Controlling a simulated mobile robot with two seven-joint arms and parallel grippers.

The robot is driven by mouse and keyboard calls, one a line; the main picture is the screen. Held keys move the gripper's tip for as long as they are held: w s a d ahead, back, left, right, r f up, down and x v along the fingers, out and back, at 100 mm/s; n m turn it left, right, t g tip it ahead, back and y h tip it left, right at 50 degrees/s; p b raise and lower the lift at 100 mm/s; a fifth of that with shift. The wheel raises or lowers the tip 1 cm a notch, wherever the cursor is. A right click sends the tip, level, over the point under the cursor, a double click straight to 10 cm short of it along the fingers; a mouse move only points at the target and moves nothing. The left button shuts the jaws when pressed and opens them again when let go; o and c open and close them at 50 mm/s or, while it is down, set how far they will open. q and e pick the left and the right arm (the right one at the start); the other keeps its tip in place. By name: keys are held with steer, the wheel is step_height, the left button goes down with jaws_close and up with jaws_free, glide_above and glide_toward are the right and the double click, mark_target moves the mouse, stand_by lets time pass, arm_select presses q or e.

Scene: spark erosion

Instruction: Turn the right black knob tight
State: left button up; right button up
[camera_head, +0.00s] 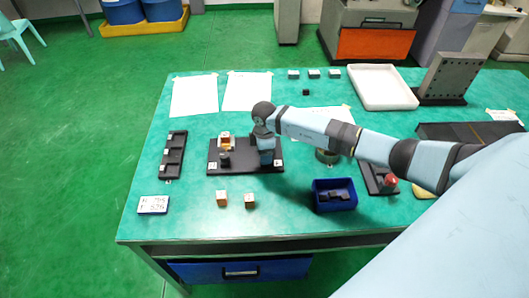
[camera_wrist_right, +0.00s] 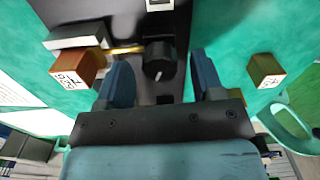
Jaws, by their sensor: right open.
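A black fixture plate (camera_head: 232,168) lies on the green table in the head view. A black knob (camera_head: 224,158) shows on its left part, below a small light and orange piece (camera_head: 226,142). My right gripper (camera_head: 266,160) is over the plate's right part and hides what is beneath it. In the right wrist view, a black knob (camera_wrist_right: 158,60) with a white mark shows between the two blue fingers of my right gripper (camera_wrist_right: 158,82). The fingers are open, with a gap on each side of the knob. My left gripper is not in view.
Two orange cubes (camera_head: 222,198) (camera_head: 250,201) lie in front of the plate. A blue bin (camera_head: 334,204) stands to their right. A black slotted tray (camera_head: 173,155) lies left of the plate. White sheets (camera_head: 194,95) and a white tray (camera_head: 382,86) are behind.

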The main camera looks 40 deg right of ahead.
step_height(320, 180, up, 13)
steer(key=b, duration=0.1)
stand_by(0.6)
steer(key=s+a+n+t+y+p, duration=0.1)
steer(key=s+a+t+y, duration=0.1)
steer(key=s+a+y, duration=0.35)
steer(key=s+a+r+n+t+y+p, duration=0.1)
steer(key=s+a+n+t+y, duration=0.1)
steer(key=a+y, duration=0.65)
steer(key=s+a+n+t+y+p, duration=0.1)
steer(key=s+a+y, duration=0.25)
steer(key=a, duration=0.75)
steer(key=s+d+f+m+t+h+p, duration=0.1)
steer(key=s+d+f+m+t+h, duration=0.2)
steer(key=s+f+m+h, duration=0.3)
steer(key=s+d+f+m+t+h+p, duration=0.1)
steer(key=s+d+f+m+t+h, duration=0.2)
steer(key=s, duration=0.7)
step_height(320, 180, down, 4)
steer(key=d+m+h, duration=0.2)
steer(key=m+h, duration=0.3)
steer(key=shift+f, duration=0.25)
